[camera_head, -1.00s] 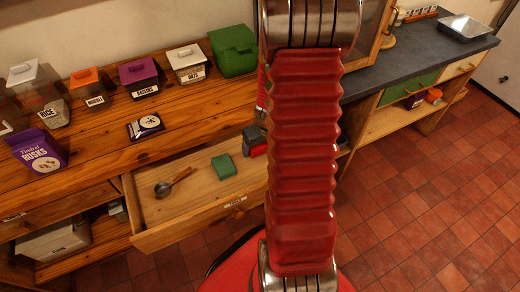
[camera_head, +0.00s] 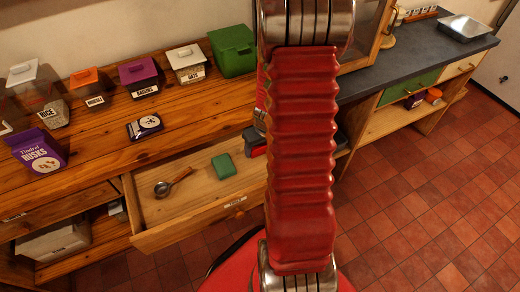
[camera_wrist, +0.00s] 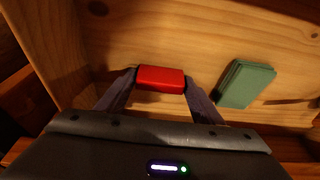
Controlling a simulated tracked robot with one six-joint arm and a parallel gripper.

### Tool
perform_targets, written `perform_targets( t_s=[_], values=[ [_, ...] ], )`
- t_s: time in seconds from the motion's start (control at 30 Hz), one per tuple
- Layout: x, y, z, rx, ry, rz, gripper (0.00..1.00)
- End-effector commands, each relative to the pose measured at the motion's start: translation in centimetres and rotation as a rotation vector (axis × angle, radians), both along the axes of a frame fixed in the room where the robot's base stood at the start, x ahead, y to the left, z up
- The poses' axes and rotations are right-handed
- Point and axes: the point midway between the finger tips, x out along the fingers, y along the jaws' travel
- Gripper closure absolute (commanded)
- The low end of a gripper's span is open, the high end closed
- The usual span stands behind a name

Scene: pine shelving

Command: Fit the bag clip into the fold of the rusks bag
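The purple rusks bag (camera_head: 38,152) stands upright at the left end of the pine counter, its label facing me. How its fold lies is too small to tell. A small red block, which looks like the bag clip (camera_wrist: 161,78), is in the wrist view, over the open drawer (camera_head: 190,221). My gripper (camera_wrist: 160,80) has one fingertip against each end of the clip. Whether the clip touches the drawer floor is not clear. In the head view my red arm hides most of the gripper; a little red and grey shows beside it.
The drawer also holds a green block (camera_head: 223,166), right of the clip in the wrist view (camera_wrist: 246,83), and a ladle (camera_head: 168,187). A dark flat packet (camera_head: 145,127) lies on the counter. Lidded jars, including raisins (camera_head: 139,76), and a green box (camera_head: 232,50) stand behind.

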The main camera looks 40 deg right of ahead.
Motion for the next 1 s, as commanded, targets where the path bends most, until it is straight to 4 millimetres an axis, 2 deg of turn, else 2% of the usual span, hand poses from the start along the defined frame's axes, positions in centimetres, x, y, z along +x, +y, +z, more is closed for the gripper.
perform_targets(
  t_s=[0.03,0.37,0.73,1.0],
  values=[
    [0.0,0.0,0.0,0.000,0.000,0.000,0.43],
    [0.0,0.0,0.0,0.000,0.000,0.000,0.66],
    [0.1,0.0,0.4,-0.001,-0.002,0.001,0.67],
    [0.1,-0.1,2.8,-0.003,-0.003,0.000,0.67]
  ],
)
